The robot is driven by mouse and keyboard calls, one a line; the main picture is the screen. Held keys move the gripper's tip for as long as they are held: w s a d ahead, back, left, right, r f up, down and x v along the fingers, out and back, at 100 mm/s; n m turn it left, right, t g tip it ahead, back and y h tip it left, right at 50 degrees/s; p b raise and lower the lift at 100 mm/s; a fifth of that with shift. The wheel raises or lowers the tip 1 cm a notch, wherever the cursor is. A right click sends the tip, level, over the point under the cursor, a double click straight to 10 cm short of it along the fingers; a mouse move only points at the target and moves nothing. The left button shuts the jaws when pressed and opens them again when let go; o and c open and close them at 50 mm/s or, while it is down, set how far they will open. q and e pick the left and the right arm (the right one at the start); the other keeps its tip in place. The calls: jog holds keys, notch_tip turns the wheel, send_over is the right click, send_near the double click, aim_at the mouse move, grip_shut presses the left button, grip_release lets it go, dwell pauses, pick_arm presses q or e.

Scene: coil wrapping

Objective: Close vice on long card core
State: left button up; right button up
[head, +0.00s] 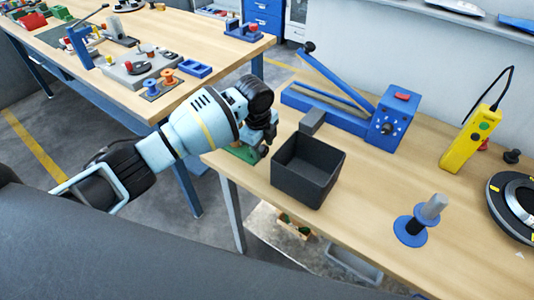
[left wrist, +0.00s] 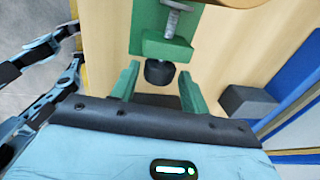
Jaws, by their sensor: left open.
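The green vice (head: 241,153) is at the near left corner of the right-hand bench, partly hidden by my left gripper (head: 266,146). In the left wrist view the vice (left wrist: 165,47) shows a metal screw (left wrist: 172,20) and a black knob (left wrist: 159,73) at its near end. My left gripper (left wrist: 159,72) is open, its two green fingers on either side of the knob with gaps between. A tan piece (left wrist: 238,3) at the top edge of that view may be the card core; too little shows to tell. My right gripper is not in view.
A black open bin (head: 307,170) stands just right of my left gripper. Behind it are a grey block (head: 312,121) and a blue machine with a lever (head: 385,122). The bench's middle is clear.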

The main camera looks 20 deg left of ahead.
pick_arm(q)
jog(key=shift+s+a+f+t, duration=0.15)
jog(key=shift+s+t, duration=0.1)
jog(key=shift+t, duration=0.45)
jog(key=shift+h, duration=0.3)
jog(key=shift+s+f+t+h, duration=0.2)
jog(key=shift+t+h, duration=0.1)
jog(key=shift+t, duration=0.5)
jog(key=shift+s+a+t, duration=0.1)
jog(key=shift+s+t, duration=0.05)
jog(key=shift+t, duration=0.65)
jog(key=shift+r+h, duration=0.1)
jog(key=shift+h, duration=0.2)
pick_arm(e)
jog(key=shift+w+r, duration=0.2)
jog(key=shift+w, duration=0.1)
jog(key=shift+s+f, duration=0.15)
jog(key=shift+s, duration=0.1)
